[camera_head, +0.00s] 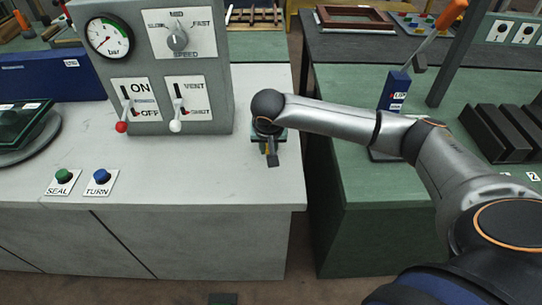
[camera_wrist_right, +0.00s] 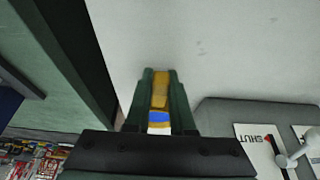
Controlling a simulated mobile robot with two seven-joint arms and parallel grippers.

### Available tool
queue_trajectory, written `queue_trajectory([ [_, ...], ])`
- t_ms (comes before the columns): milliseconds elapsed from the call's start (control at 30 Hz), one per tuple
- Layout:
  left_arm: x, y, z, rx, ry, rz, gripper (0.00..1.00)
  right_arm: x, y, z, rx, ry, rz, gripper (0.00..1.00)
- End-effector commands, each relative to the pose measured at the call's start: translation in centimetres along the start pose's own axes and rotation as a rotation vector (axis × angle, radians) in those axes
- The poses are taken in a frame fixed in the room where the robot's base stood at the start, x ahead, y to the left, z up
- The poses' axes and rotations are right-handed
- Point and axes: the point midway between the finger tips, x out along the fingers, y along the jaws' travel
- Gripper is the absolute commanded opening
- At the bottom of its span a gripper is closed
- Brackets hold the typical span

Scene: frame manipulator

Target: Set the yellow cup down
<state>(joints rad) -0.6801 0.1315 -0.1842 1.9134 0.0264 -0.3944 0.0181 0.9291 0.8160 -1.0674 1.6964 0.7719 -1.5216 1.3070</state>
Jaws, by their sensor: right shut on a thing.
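The yellow cup (camera_wrist_right: 160,92) shows in the right wrist view as a narrow strip between my right gripper's fingers, with blue and white below the yellow. My right gripper (camera_wrist_right: 160,78) is shut on it. In the head view the right gripper (camera_head: 271,157) points down over the right end of the pale bench top (camera_head: 235,178), and only a small speck of yellow shows there. The fingers hide most of the cup, and I cannot tell whether it touches the bench. My left gripper is not in view.
A grey control panel (camera_head: 210,82) with a gauge, knob and levers stands just left of the gripper. SEAL (camera_head: 63,176) and TURN (camera_head: 101,177) buttons are further left. A gap separates this bench from the green bench (camera_head: 385,190). Pale bench top in front is clear.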

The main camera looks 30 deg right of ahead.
Motion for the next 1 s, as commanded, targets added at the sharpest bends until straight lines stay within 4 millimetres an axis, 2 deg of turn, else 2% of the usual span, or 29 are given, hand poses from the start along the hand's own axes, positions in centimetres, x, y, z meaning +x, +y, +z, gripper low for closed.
queue_trajectory([
  [67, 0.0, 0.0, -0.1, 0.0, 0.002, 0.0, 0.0, 1.0, 0.9, 0.1, 0.001, -0.001, 0.005, 0.0],
  [267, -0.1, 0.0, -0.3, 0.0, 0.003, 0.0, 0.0, 3.3, 0.7, 1.1, -0.001, 0.001, 0.003, 0.0],
  [633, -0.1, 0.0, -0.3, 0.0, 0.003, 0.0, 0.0, 3.7, 0.6, 1.4, 0.0, -0.001, 0.002, 0.0],
  [667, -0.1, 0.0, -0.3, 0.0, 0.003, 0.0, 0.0, 3.7, 0.6, 1.4, 0.0, -0.001, 0.002, 0.24],
  [900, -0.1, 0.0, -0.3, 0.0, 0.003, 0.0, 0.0, 3.7, 0.6, 1.3, 0.0, 0.0, 0.002, 0.51],
  [1000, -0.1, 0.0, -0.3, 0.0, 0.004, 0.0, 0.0, 3.7, 0.6, 1.3, 0.0, 0.0, 0.002, 0.52],
])
